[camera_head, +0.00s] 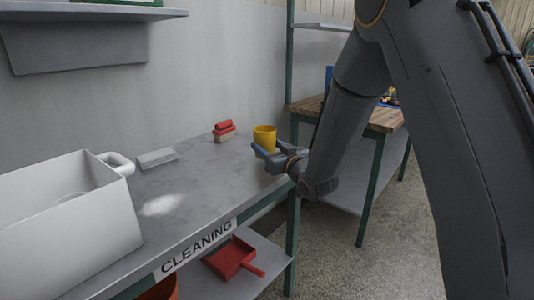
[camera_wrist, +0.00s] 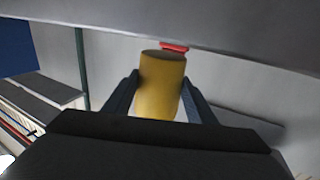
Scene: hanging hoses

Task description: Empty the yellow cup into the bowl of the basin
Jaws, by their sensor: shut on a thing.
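The yellow cup (camera_head: 264,137) stands upright near the right end of the grey table, at the back right of the head view. My gripper (camera_head: 262,152) reaches to it from the right and is shut on it. In the wrist view the cup (camera_wrist: 161,85) sits between the two fingers of my gripper (camera_wrist: 160,95). I cannot tell whether the cup touches the table, and its contents are hidden. The white basin (camera_head: 70,225) stands at the left end of the table; the inside of its bowl (camera_head: 70,199) shows only in part.
A grey flat item (camera_head: 157,158) lies near the wall beside the basin's white pipe (camera_head: 117,162). The middle of the tabletop (camera_head: 190,190) is clear. A red dustpan (camera_head: 232,258) is on the lower shelf.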

